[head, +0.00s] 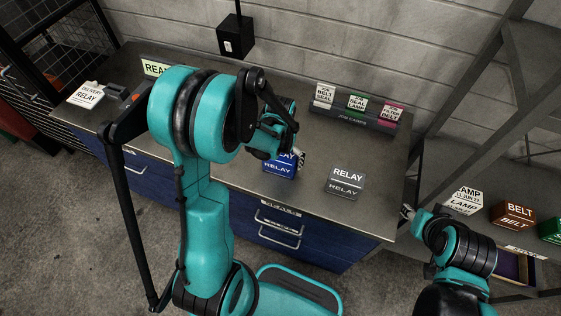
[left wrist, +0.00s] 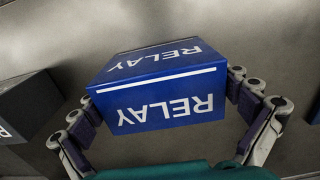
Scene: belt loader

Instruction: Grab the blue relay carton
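The blue relay carton (head: 280,164) stands on the grey bench top, partly hidden by my left gripper (head: 284,148) in the head view. In the left wrist view the carton (left wrist: 165,88) lies between the two fingers of my left gripper (left wrist: 162,98), turned slightly against them, its RELAY labels upside down. One finger is close beside each side; firm contact does not show. My right gripper (head: 408,212) is small at the bench's right edge, away from the carton, and its fingers are unclear.
A grey relay carton (head: 346,181) stands right of the blue one; a dark box (left wrist: 22,105) shows in the left wrist view. A job card rack (head: 354,122) is behind. Lamp (head: 462,201) and belt (head: 512,214) cartons are on the right shelf.

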